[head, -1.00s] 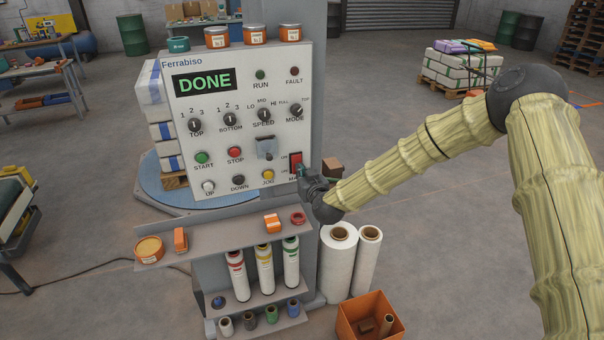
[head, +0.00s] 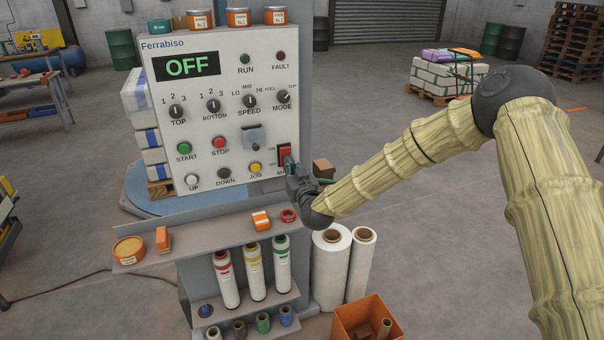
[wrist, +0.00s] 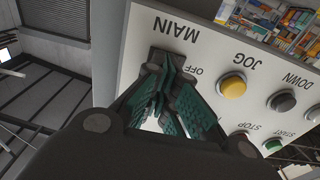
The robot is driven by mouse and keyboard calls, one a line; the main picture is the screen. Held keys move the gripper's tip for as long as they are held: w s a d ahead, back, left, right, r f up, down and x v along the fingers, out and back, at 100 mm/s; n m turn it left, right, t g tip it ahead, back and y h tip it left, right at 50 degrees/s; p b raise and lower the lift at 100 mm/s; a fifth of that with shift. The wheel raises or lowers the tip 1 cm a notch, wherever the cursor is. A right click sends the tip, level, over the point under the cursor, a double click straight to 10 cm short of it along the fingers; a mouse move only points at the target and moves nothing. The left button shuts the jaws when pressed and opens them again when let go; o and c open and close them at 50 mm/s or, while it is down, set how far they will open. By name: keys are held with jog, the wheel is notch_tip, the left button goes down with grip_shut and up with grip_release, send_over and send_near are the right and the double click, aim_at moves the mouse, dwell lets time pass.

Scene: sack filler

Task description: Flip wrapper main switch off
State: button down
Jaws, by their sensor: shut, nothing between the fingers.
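The main switch (head: 285,154) is a red rocker in a dark frame at the lower right of the white Ferrabiso panel (head: 222,135). The panel's display (head: 186,66) reads OFF in green. My gripper (head: 289,168) is at the switch, in front of its lower right part. In the wrist view my gripper (wrist: 165,85) has its green-padded fingers shut and empty, close to the panel by the MAIN and OFF lettering. The fingers hide much of the switch there. I cannot tell whether the fingertips touch it.
White film rolls (head: 330,262) and an orange bin (head: 367,320) stand below my gripper. The yellow JOG button (head: 255,168) is left of the switch.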

jog(key=shift+w+r+b, duration=0.1)
jog(key=shift+w+b, duration=0.1)
jog(key=shift+b, duration=0.45)
jog(key=shift+r+b, duration=0.25)
jog(key=shift+b, duration=0.1)
jog(key=f+b+v, duration=0.1)
jog(key=b+v, duration=0.2)
jog(key=v, duration=1.1)
jog(key=shift+b, duration=0.3)
jog(key=shift+s, duration=0.15)
